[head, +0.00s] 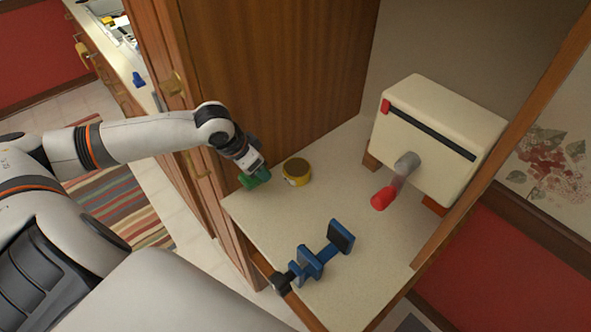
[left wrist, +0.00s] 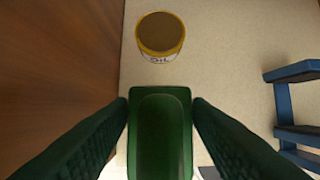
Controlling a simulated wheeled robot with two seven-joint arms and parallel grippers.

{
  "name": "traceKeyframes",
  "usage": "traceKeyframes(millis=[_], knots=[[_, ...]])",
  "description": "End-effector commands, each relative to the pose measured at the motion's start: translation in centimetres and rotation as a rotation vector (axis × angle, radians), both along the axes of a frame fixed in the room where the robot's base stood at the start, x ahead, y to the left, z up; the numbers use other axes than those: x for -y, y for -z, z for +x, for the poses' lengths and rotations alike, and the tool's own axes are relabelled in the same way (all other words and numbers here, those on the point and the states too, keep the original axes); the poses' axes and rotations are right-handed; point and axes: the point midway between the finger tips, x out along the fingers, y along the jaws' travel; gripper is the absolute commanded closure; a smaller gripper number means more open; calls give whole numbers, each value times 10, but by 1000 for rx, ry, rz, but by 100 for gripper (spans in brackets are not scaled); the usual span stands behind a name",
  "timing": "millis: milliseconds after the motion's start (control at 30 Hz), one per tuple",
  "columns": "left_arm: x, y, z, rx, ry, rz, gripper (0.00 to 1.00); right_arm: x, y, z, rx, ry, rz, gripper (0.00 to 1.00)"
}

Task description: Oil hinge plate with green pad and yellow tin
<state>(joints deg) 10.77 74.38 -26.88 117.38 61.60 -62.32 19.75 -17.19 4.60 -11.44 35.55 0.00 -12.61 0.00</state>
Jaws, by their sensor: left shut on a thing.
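The yellow tin (head: 297,172) stands upright on the pale worktop, near the wooden side panel; its dark brown top and "OIL" label show in the left wrist view (left wrist: 160,36). My left gripper (head: 254,176) is shut on the green pad (head: 249,181), just left of the tin and apart from it. In the left wrist view the green pad (left wrist: 160,135) fills the space between the two fingers. I cannot make out a hinge plate for sure. My right gripper does not show.
A blue clamp-like tool (head: 310,262) lies at the worktop's front edge. A cream box (head: 437,140) with a dark slot and a red-handled crank (head: 384,197) stands at the back right. The worktop (head: 345,195) is clear between them. A tall wooden panel (head: 280,75) rises behind the tin.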

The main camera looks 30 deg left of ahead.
Motion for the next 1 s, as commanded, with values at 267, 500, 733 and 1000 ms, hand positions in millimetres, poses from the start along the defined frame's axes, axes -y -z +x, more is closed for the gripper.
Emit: traceKeyframes(millis=[267, 500, 733, 1000], knots=[[0, -1, 1, 2, -2, -1, 73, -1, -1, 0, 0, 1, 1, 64], [1, -9, 33, 14, -32, -18, 73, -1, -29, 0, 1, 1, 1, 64], [13, -13, 81, 13, -41, -23, 73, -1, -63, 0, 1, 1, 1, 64], [32, -15, 121, 4, -12, -7, 73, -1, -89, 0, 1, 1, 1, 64]])
